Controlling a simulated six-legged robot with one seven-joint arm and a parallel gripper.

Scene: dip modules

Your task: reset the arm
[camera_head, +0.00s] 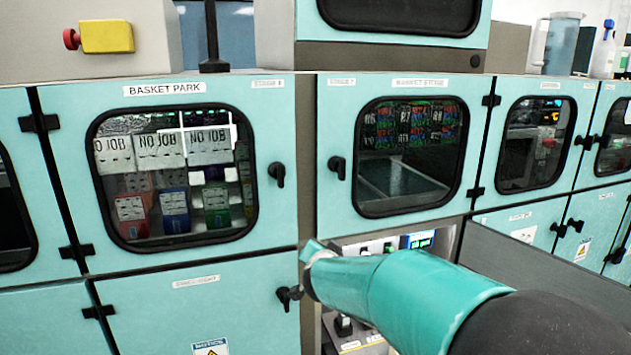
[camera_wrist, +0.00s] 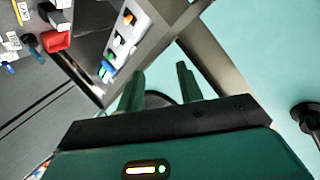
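My teal arm reaches in from the lower right of the head view. Its end, with my gripper (camera_head: 308,256), is in front of the cabinet, near a black latch (camera_head: 289,295) on the lower left door. In the wrist view my gripper (camera_wrist: 160,84) shows two dark green fingers standing apart, with nothing held between them. Whether the fingertips touch the cabinet cannot be told.
The Basket Park door (camera_head: 165,260) and the windowed door (camera_head: 335,215) to its right are shut. Below the latter, an opening shows a switch panel (camera_head: 385,243), partly hidden by my arm. A grey panel (camera_head: 535,285) juts out at right. Bottles (camera_head: 604,55) stand on top.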

